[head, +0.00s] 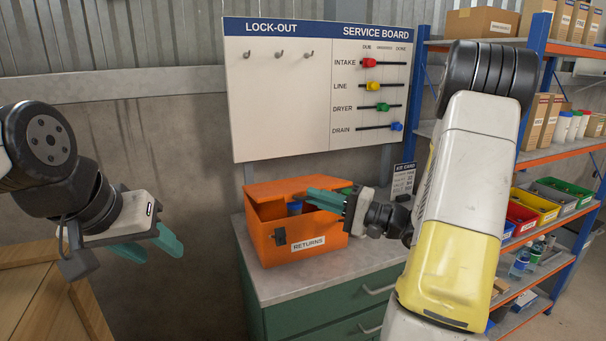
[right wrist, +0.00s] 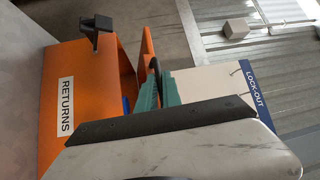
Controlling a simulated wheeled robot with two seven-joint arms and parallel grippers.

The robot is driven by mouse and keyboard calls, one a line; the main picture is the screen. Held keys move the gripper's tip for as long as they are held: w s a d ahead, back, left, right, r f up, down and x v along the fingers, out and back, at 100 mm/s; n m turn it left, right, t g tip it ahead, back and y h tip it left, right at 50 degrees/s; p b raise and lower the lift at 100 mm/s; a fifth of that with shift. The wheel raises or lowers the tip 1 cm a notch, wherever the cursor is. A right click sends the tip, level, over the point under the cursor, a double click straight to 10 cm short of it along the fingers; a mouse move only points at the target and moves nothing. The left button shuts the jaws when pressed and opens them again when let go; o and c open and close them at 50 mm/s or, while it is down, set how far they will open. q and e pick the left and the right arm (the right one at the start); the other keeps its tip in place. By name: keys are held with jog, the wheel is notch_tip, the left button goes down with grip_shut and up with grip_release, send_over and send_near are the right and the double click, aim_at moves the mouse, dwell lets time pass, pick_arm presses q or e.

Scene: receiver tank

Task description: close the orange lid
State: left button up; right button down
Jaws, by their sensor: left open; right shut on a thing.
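The orange lid (head: 285,188) belongs to the orange RETURNS box (head: 287,238) on the cabinet. It stands partly open, tilted above the box, with a gap at the front. In the right wrist view the lid (right wrist: 147,58) shows edge-on with a dark curved handle (right wrist: 155,68). My right gripper (head: 320,198) is at the lid, its green fingers shut on that handle; the fingers partly hide the grip. A dark latch (head: 279,237) is on the box front. Something blue (head: 295,207) shows inside the box. My left gripper (head: 162,247) is open and empty, well left of the box.
The grey cabinet top (head: 330,272) has free room in front of the box. A lock-out and service board (head: 280,100) hangs behind. A small card (head: 403,178) stands right of the box. Shelves (head: 560,150) with bins are at the right; a wooden crate (head: 35,300) is lower left.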

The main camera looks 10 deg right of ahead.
jog(key=shift+s+f, duration=0.1)
jog(key=shift+f, duration=2.1)
jog(key=c, duration=1.8)
grip_release()
jog(key=shift+d, duration=0.15)
jog(key=v, duration=0.7)
jog(key=shift+s+d, duration=0.25)
jog(key=shift+s, duration=0.05)
